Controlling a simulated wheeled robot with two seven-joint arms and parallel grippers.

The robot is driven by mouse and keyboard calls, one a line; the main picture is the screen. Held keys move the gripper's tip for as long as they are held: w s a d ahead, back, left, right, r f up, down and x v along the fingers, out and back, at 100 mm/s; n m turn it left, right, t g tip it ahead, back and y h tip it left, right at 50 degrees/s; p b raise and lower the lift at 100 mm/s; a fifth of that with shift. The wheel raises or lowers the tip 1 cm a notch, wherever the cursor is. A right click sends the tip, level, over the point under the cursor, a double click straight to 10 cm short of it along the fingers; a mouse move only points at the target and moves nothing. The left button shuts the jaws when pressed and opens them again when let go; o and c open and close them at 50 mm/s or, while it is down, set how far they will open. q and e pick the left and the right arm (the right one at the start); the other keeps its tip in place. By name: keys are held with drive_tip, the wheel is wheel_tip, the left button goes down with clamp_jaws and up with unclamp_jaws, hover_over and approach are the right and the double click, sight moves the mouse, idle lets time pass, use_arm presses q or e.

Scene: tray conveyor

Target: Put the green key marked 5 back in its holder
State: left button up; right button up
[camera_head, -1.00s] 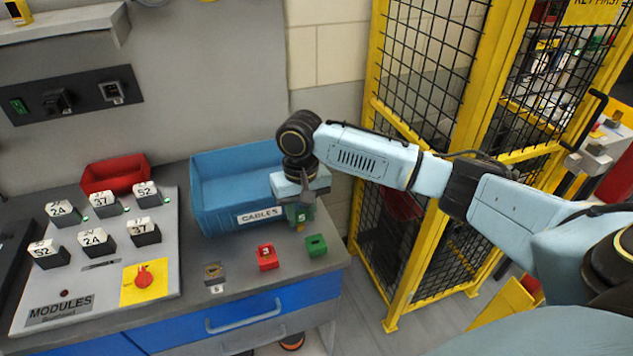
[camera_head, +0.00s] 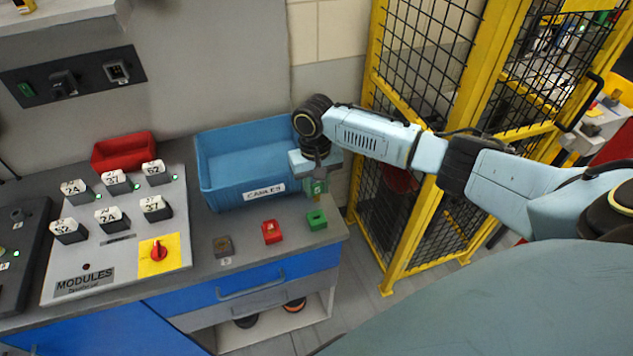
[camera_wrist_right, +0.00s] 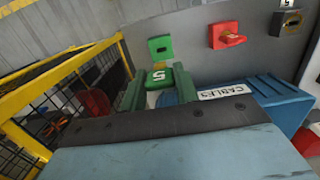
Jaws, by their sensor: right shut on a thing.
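My right gripper (camera_head: 317,176) is shut on the green key (camera_head: 316,187) and holds it above the worktop, by the right end of the blue bin. In the right wrist view the key (camera_wrist_right: 158,78) shows a pale label with a 5, between the fingers (camera_wrist_right: 158,92). The green holder (camera_head: 317,220) stands on the worktop near its right front corner. It looks empty, with a dark slot visible in the right wrist view (camera_wrist_right: 160,45). The key is apart from the holder, slightly behind and above it. My left gripper is out of view.
A red holder with a red key (camera_head: 271,232) and a grey holder (camera_head: 223,246) stand left of the green one. The blue CABLES bin (camera_head: 222,195) is behind. A module panel (camera_head: 118,262) and red bin (camera_head: 124,151) lie left. Yellow mesh fencing (camera_head: 372,200) stands right.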

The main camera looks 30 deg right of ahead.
drive_tip(key=b, duration=0.3)
hover_over(317, 220)
drive_tip(key=shift+w+d+f, duration=0.1)
drive_tip(key=shift+w+f, duration=0.1)
drive_tip(key=shift+f, duration=1.25)
drive_tip(key=shift+w+d+f, duration=0.1)
drive_tip(key=shift+w+f, duration=0.1)
drive_tip(key=shift+f, duration=1.2)
drive_tip(key=shift+p, duration=0.65)
drive_tip(key=shift+p, duration=0.3)
drive_tip(key=shift+p, duration=0.4)
drive_tip(key=shift+f+b, duration=0.95)
drive_tip(key=shift+f, duration=0.85)
drive_tip(key=o, duration=1.2)
drive_tip(key=shift+c, duration=0.2)
